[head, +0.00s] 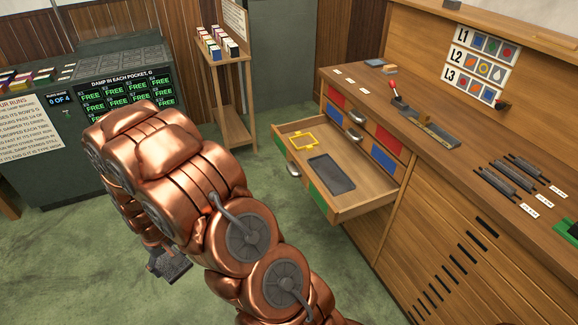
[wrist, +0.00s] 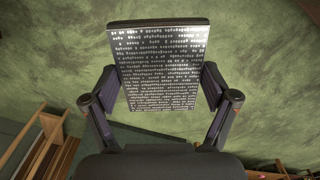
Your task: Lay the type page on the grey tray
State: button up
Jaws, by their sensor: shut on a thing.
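The type page (wrist: 158,68), a dark slab covered in rows of light lettering, is held between the two fingers of my gripper (wrist: 160,100) in the wrist view. My gripper is shut on its sides, above the green floor. In the head view my copper arm hides most of the gripper; a dark grey end (head: 170,264) shows below it, and I cannot tell page from gripper there. A flat dark grey tray (head: 331,173) lies empty in the open drawer, right of and apart from my gripper.
The open wooden drawer (head: 366,199) juts from the cabinet and also holds a yellow frame (head: 302,141). The counter (head: 445,118) carries a red-handled lever tool (head: 394,92) and several dark bars. A small stand (head: 225,75) and a dark cabinet (head: 125,60) stand behind. Green floor lies open between.

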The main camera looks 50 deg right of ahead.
aim_at(327, 171)
jog(key=i, duration=1.15)
jog(key=z, duration=0.45)
jog(key=i, duration=0.75)
jog(key=z, duration=1.55)
jog(key=i, duration=0.7)
jog(key=z, duration=0.65)
